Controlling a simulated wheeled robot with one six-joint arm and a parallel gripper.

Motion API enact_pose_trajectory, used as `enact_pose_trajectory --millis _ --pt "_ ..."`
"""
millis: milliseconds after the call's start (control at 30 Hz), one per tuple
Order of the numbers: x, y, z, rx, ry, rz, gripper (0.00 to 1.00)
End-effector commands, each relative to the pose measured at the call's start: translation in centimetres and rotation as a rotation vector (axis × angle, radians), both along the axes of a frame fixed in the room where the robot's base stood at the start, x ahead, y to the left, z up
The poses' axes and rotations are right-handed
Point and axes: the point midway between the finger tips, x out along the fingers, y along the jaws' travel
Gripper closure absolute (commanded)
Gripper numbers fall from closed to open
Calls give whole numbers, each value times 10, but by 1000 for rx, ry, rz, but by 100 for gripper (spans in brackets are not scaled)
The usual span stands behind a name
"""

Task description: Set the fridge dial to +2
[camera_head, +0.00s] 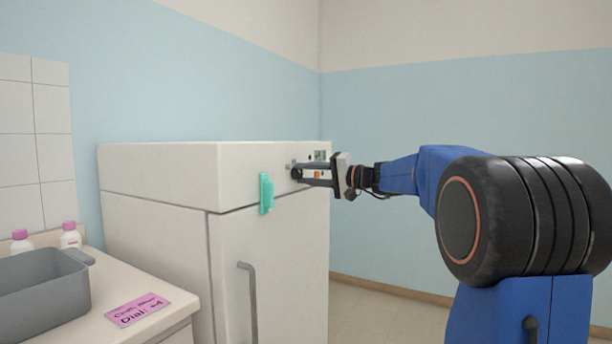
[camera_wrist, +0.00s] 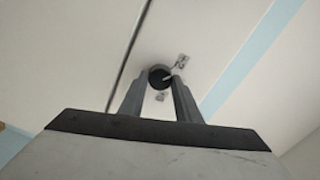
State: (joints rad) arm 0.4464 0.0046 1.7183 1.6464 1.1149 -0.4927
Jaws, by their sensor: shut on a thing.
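The white fridge (camera_head: 160,172) stands against the blue wall, its front facing right. The dial (camera_wrist: 158,75) is a small dark round knob with a pale pointer on the upper front, seen in the wrist view. My gripper (camera_head: 297,173) reaches it from the right in the head view and largely hides it there. In the wrist view the fingers (camera_wrist: 160,84) are closed around the dial, one on each side. The pale pointer slants to the upper right in that view. Scale marks beside the dial are too small to read.
A small display (camera_head: 320,155) sits near the dial. A teal holder (camera_head: 266,194) and a grey door handle (camera_head: 248,300) are on the front.

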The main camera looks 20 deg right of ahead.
Motion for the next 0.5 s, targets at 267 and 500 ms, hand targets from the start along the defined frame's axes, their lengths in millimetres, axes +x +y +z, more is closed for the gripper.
enact_pose_trajectory --millis 267,500 --pt "0 0 -2 -118 -88 0 92" --pt "0 0 -2 -164 -124 0 92"
